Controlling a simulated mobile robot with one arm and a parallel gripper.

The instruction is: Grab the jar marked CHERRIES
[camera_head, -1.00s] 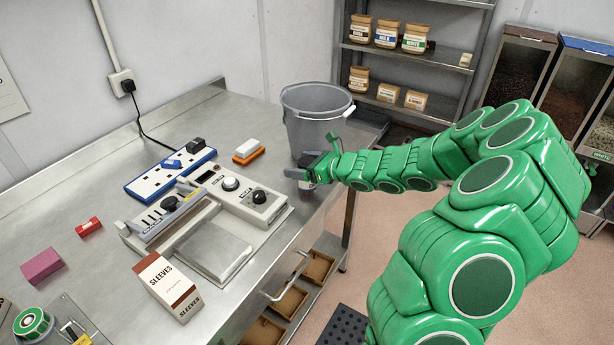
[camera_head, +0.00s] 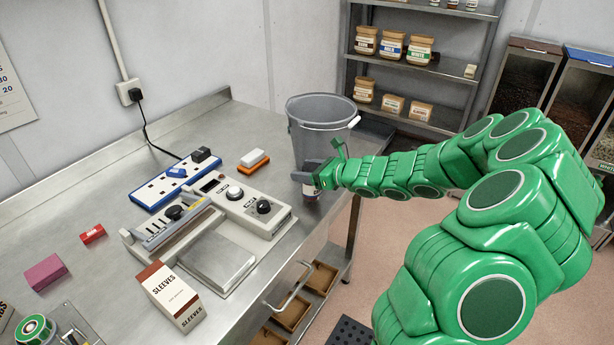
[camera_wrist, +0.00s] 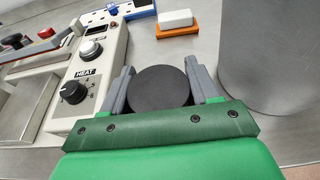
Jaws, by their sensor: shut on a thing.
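A small jar with a flat black lid (camera_wrist: 160,88) stands upright between my gripper's two grey fingers. In the head view the jar (camera_head: 311,192) shows as a small body with a pale and reddish side, at the worktop's right edge in front of the grey bucket. Its label cannot be read, so I cannot tell whether it says CHERRIES. My gripper (camera_head: 314,176) is shut on this jar; the fingers also show on either side of the lid in the wrist view (camera_wrist: 161,84).
The grey bucket (camera_head: 320,135) stands just behind my gripper. The heat machine (camera_head: 247,207) is to its left on the steel worktop (camera_head: 110,215).

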